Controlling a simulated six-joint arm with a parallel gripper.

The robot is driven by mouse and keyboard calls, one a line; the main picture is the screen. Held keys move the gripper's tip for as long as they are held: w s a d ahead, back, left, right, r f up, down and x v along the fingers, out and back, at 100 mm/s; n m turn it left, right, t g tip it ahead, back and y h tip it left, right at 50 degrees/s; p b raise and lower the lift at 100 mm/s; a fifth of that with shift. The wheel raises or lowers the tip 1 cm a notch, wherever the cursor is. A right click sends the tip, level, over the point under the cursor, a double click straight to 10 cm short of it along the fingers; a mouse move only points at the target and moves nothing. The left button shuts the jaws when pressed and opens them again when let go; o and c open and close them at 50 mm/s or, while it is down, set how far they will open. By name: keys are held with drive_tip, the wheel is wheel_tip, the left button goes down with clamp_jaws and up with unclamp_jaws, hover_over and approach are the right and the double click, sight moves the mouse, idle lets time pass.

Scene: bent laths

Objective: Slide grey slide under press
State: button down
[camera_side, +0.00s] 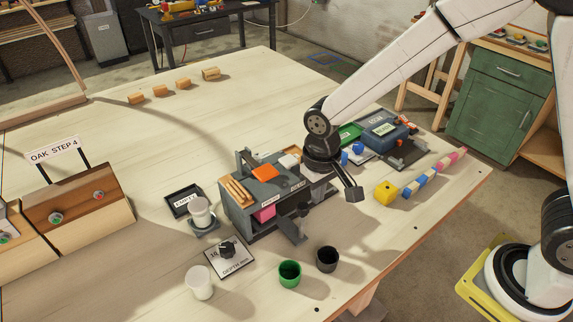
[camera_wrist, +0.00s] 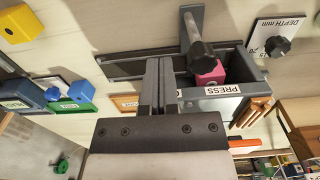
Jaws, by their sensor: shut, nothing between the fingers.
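The grey slide (camera_side: 290,229) is an upright plate with a dark round post at the front of the press; it also shows in the wrist view (camera_wrist: 190,22). A pink block (camera_wrist: 209,73) lies beside the post, and shows in the side view inside the press opening (camera_side: 264,214). The grey press (camera_side: 236,210) carries a PRESS label, seen in the wrist view (camera_wrist: 222,89). My gripper (camera_side: 353,193) is shut and empty, to the right of the press. In the wrist view its fingers (camera_wrist: 158,68) appear left of the post, apart from it in the picture.
A dark track (camera_wrist: 122,68) runs along the press. A depth dial (camera_side: 228,251), white cup (camera_side: 199,283), green cup (camera_side: 290,273) and black cup (camera_side: 327,259) stand in front. A yellow block (camera_side: 386,192) and a blue machine (camera_side: 384,131) are to the right.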

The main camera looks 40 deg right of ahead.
drive_tip(key=shift+r, duration=0.1)
drive_tip(key=shift+r, duration=2.9)
drive_tip(key=shift+d, duration=0.1)
drive_tip(key=s+d+f+t, duration=0.2)
drive_tip(key=s+d+f, duration=0.2)
drive_tip(key=s+d, duration=0.4)
drive_tip(key=d, duration=0.4)
drive_tip(key=shift+s+d+t, duration=0.2)
drive_tip(key=shift+d+t, duration=0.05)
drive_tip(key=shift+t, duration=0.05)
